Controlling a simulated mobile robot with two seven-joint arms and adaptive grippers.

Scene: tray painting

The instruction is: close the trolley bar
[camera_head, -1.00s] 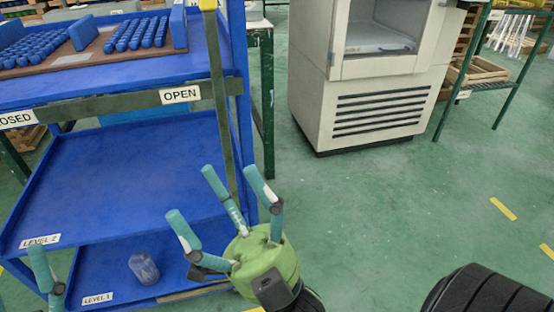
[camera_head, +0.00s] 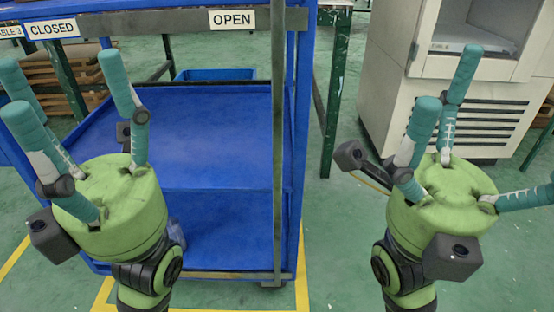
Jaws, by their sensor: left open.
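The blue trolley (camera_head: 215,125) stands ahead, its shelves facing me. The trolley bar (camera_head: 278,140) is a dark grey-green strip that hangs nearly upright at the trolley's right side, by the "OPEN" label (camera_head: 232,19). The "CLOSED" label (camera_head: 54,28) is at the upper left. My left gripper (camera_head: 72,85) is open and empty, fingers up, in front of the trolley's left part and left of the bar. My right gripper (camera_head: 455,120) is open and empty, fingers spread, right of the trolley and apart from the bar. The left gripper hides part of the lower shelves.
A cream machine (camera_head: 385,90) stands behind my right gripper. A green table leg (camera_head: 333,110) is just right of the trolley. Yellow floor lines (camera_head: 303,275) run round the trolley's base.

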